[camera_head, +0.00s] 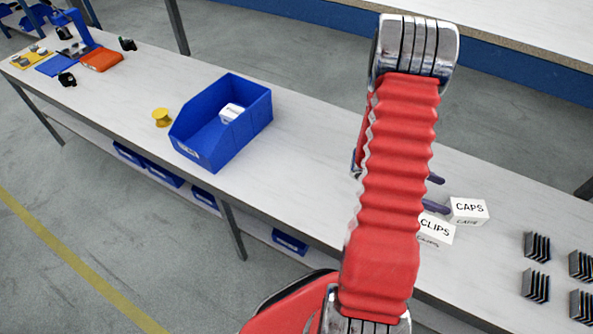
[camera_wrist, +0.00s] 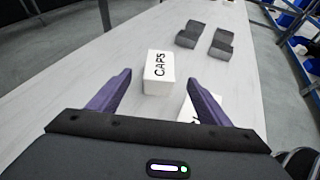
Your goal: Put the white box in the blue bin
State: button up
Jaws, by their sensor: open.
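A white box marked CAPS (camera_head: 468,210) stands on the table; it also shows in the wrist view (camera_wrist: 158,72), ahead of and between my fingertips. A white box marked CLIPS (camera_head: 434,230) stands close beside it, partly hidden by my arm; in the wrist view part of it (camera_wrist: 187,112) shows behind my right finger. My gripper (camera_head: 437,192) is open and empty, near both boxes, mostly hidden by my arm in the head view. In the wrist view my gripper's two purple fingers (camera_wrist: 162,84) are spread. The blue bin (camera_head: 246,140) holds another white box (camera_head: 230,113).
Several dark ribbed blocks (camera_head: 537,247) stand to the right of the boxes. A yellow spool (camera_head: 161,117) stands left of the bin. An orange case (camera_head: 101,60) and blue equipment lie at the far left. The table between bin and arm looks clear.

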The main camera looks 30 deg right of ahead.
jog(key=w+a+r+m+t+y, duration=0.2)
jog(key=w+a+r+m, duration=0.15)
jog(key=a+r, duration=0.4)
jog(key=w+a+r+m+t+y, duration=0.2)
jog(key=w+a+r+m, duration=0.15)
jog(key=a+r, duration=0.45)
jog(key=w+a+r+m+t+y, duration=0.1)
jog(key=a+r+t+y, duration=0.2)
jog(key=a, duration=1.2)
jog(key=w+a+r+m+t+y, duration=0.2)
jog(key=a+r+t, duration=0.4)
jog(key=a, duration=0.9)
notch_tip(320, 180, up, 3)
jog(key=shift+a+f+t+y, duration=0.1)
jog(key=shift+a+t+y, duration=0.25)
jog(key=shift+y, duration=0.55)
jog(key=shift+o, duration=0.3)
jog(key=shift+w, duration=0.1)
